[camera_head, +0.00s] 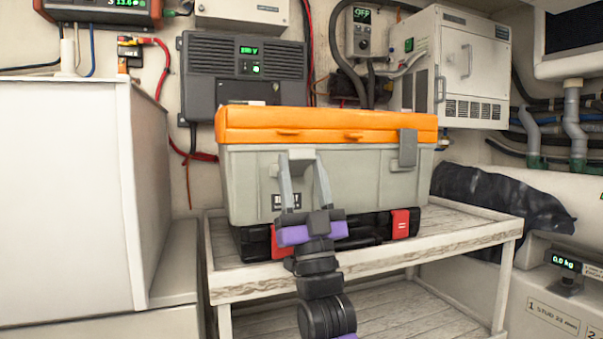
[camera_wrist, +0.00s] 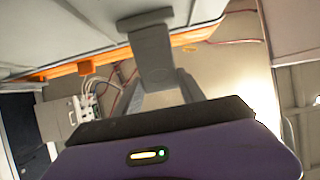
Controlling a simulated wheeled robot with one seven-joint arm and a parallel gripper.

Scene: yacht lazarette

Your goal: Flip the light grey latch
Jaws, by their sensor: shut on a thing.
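A grey toolbox (camera_head: 345,185) with an orange lid (camera_head: 330,125) stands on a slatted bench, its lid down. My gripper (camera_head: 301,157) is at the left part of its front, just under the lid, with its fingers around a light grey latch (camera_head: 297,160). In the wrist view this latch (camera_wrist: 150,48) sits between the fingertips, against the grey wall near the orange lid edge (camera_wrist: 70,69). In the head view no part of it overlaps the orange lid. A darker grey latch (camera_head: 408,148) at the right lies up over the lid's edge. The fingers partly hide the held latch.
A black case with red latches (camera_head: 401,224) lies under the toolbox on the bench (camera_head: 470,228). A white cabinet (camera_head: 70,190) stands close at left. Wall units, including a dark charger (camera_head: 243,68) and a white box (camera_head: 455,60), are behind. A dark bag (camera_head: 500,197) lies at right.

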